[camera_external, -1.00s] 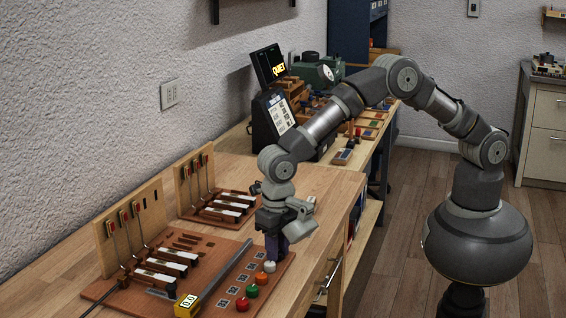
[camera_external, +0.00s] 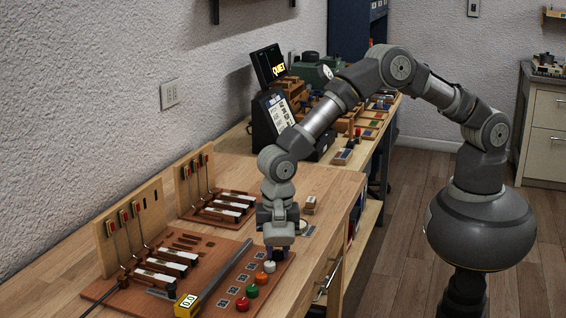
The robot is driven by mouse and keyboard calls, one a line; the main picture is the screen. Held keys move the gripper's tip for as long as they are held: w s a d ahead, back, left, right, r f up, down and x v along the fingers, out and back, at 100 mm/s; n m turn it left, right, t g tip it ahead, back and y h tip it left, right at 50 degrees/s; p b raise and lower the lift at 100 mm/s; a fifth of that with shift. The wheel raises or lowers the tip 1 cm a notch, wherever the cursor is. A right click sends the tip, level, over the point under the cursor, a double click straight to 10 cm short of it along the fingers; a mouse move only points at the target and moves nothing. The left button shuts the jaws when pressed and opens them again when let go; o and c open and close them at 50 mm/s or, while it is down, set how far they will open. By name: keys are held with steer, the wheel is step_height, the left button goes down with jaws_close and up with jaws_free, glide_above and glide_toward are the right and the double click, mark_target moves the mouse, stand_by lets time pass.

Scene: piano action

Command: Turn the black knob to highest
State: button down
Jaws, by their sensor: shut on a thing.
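My gripper (camera_external: 278,248) points straight down at the far right corner of the reddish-brown board (camera_external: 215,262) on the wooden bench. It is shut at the far end of a row of knobs. The black knob itself is hidden behind the fingers and hand, and the jaws are closed around its place.
A yellow display box (camera_external: 187,304) on the board appears to read 0.0. White key levers (camera_external: 165,266) and a long grey bar (camera_external: 222,270) lie left of the knobs. A second key model (camera_external: 218,205) stands behind. A black screen (camera_external: 269,66) reads QUIET. The bench right of the hand is mostly clear.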

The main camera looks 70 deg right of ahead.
steer(key=m+p, duration=0.1)
steer(key=m, duration=0.2)
steer(key=shift+r+m, duration=0.15)
steer(key=shift+m, duration=0.25)
steer(key=m, duration=0.3)
steer(key=shift+m+p, duration=0.3)
steer(key=shift+p, duration=0.05)
steer(key=m+p, duration=0.1)
steer(key=m, duration=1.1)
steer(key=shift+m+p, duration=0.35)
steer(key=shift+m, duration=0.05)
steer(key=m, duration=0.5)
steer(key=shift+p, duration=0.35)
steer(key=shift+m, duration=0.4)
steer(key=c, duration=1.2)
jaws_free()
steer(key=shift+o, duration=0.2)
